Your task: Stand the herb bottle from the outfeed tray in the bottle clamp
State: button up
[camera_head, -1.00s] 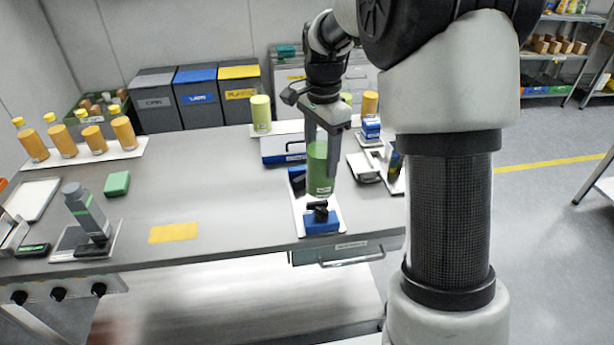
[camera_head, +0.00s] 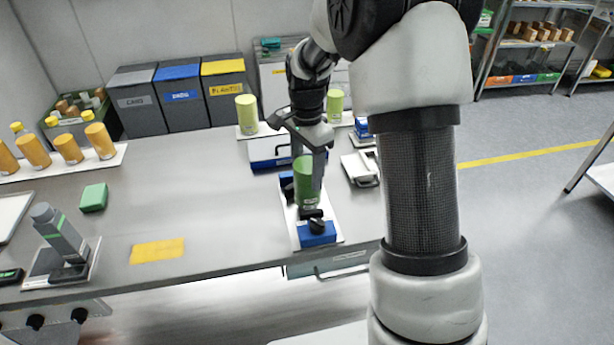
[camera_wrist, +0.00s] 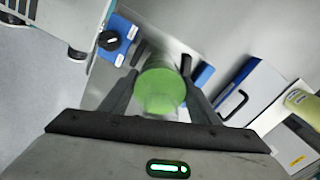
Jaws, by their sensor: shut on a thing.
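The green herb bottle (camera_head: 304,184) is upright between the fingers of my gripper (camera_head: 310,170), which is shut on it. It is over the bottle clamp, between its front blue block (camera_head: 317,236) with a black knob and its rear blue block (camera_head: 287,186). I cannot tell whether its base touches the clamp's white plate. In the wrist view the bottle (camera_wrist: 160,90) is seen from above between both fingers, with the knobbed blue block (camera_wrist: 120,33) to its upper left and the other blue block (camera_wrist: 203,75) to its right.
Pale green bottles (camera_head: 246,113) stand behind, by a blue-and-white box (camera_head: 268,151). Orange bottles (camera_head: 68,148) are on a white tray at left. A grey device (camera_head: 60,235), a green block (camera_head: 94,197) and a yellow mat (camera_head: 157,251) lie on the table, with bare surface between.

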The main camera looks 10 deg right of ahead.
jog(key=shift+f, duration=0.85)
jog(key=shift+f, duration=0.15)
jog(key=o, duration=1.5)
jog(key=shift+o, duration=0.2)
